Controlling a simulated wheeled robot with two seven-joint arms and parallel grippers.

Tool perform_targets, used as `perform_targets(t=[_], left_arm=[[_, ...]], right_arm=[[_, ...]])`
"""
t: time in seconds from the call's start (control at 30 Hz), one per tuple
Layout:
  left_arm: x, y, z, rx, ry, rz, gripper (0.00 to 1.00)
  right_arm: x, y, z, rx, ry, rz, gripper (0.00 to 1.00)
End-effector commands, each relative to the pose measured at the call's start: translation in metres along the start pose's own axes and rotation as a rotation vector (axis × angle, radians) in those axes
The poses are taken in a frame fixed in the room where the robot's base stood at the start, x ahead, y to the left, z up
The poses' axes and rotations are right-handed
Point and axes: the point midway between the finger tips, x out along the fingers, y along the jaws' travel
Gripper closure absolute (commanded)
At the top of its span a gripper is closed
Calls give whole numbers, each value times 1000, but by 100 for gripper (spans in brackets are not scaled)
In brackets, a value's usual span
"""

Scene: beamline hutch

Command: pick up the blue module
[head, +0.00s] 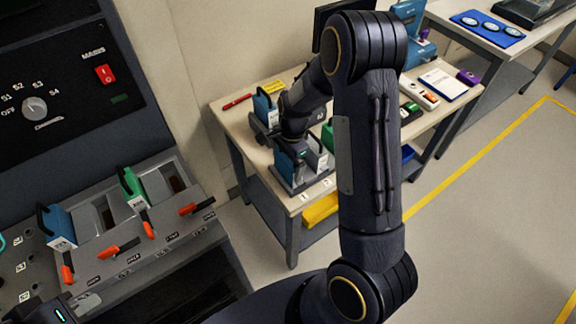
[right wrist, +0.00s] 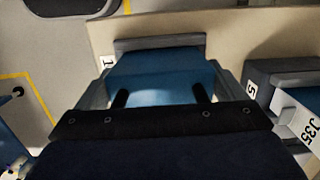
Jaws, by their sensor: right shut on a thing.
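A blue module (head: 288,168) is at the near left corner of the work table, at a grey holder (head: 296,187). My right gripper (head: 292,148) reaches down over it, partly hiding it. In the right wrist view the blue module (right wrist: 160,70) is between the two fingers of my right gripper (right wrist: 160,97), which is shut on it. Grey holder walls flank it, beside a label "1". I cannot tell whether it is raised. My left gripper (head: 45,313) shows only in part at the bottom left edge; its fingertips are out of frame.
Another blue module (head: 265,107) stands farther back on the table (head: 236,118). A neighbouring holder labelled "5" (right wrist: 262,82) is close on the right in the wrist view. A panel shelf at left holds a blue module (head: 58,226), a green module (head: 131,186) and orange-handled levers.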

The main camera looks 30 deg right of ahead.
Motion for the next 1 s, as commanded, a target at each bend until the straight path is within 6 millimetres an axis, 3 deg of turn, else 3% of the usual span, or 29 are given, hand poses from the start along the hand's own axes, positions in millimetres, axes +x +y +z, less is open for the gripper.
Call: perform_targets(t=[0.27, 0.47, 0.73, 1.0], left_arm=[[2, -1, 1, 0, 0, 0, 100], [8, -4, 4, 0, 0, 0, 100], [10, -4, 5, 0, 0, 0, 100], [11, -5, 6, 0, 0, 0, 100]], right_arm=[[-6, -1, 0, -1, 1, -3, 37], [-31, -2, 4, -3, 2, -8, 37], [-91, 48, 25, -4, -3, -11, 37], [-115, 108, 43, -2, -3, -6, 37]])
